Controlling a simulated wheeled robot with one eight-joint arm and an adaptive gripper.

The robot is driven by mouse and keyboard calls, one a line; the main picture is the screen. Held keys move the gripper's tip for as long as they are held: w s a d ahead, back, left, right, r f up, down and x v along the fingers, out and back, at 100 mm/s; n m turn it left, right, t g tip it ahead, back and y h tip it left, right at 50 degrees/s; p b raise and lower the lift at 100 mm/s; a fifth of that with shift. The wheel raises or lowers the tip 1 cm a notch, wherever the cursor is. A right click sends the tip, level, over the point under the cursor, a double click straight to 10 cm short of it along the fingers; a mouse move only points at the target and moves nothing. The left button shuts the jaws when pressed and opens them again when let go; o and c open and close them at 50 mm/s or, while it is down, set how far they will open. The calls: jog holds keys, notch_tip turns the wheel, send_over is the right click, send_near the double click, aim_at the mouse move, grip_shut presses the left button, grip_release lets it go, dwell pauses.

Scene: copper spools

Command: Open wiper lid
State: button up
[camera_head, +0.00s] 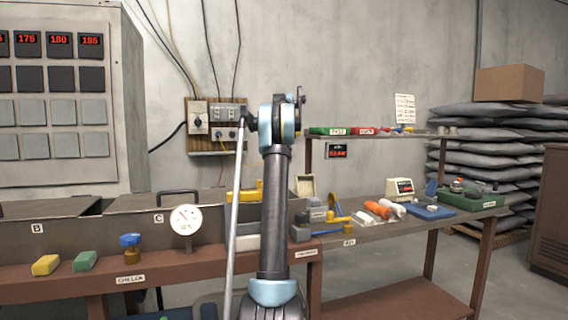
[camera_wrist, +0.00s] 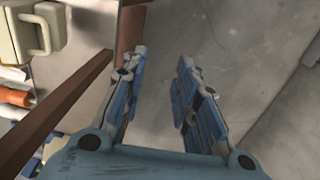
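My gripper (camera_wrist: 160,82) is open in the wrist view, its two blue-grey fingers apart with nothing between them. In the head view my arm stands upright in the middle, and its fingers cannot be made out. I cannot tell for sure which thing is the wiper lid. A small cream box (camera_head: 305,186) with a raised flap stands on the bench just right of my arm. A cream body with a handle (camera_wrist: 38,34) shows at the upper left of the wrist view, apart from my fingers. I cannot tell whether these are the same thing.
Orange and white spools (camera_head: 378,209), a blue tray (camera_head: 428,213) and a cream display unit (camera_head: 399,189) lie on the right bench. A shelf (camera_head: 375,135) runs above it. A dial gauge (camera_head: 186,220) and lidded metal bins (camera_head: 150,203) stand left. Grey floor lies beneath my fingers.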

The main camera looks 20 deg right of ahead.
notch_tip(320, 180, up, 6)
jog(key=shift+w+r, duration=0.15)
jog(key=shift+w, duration=0.05)
dwell(0.7)
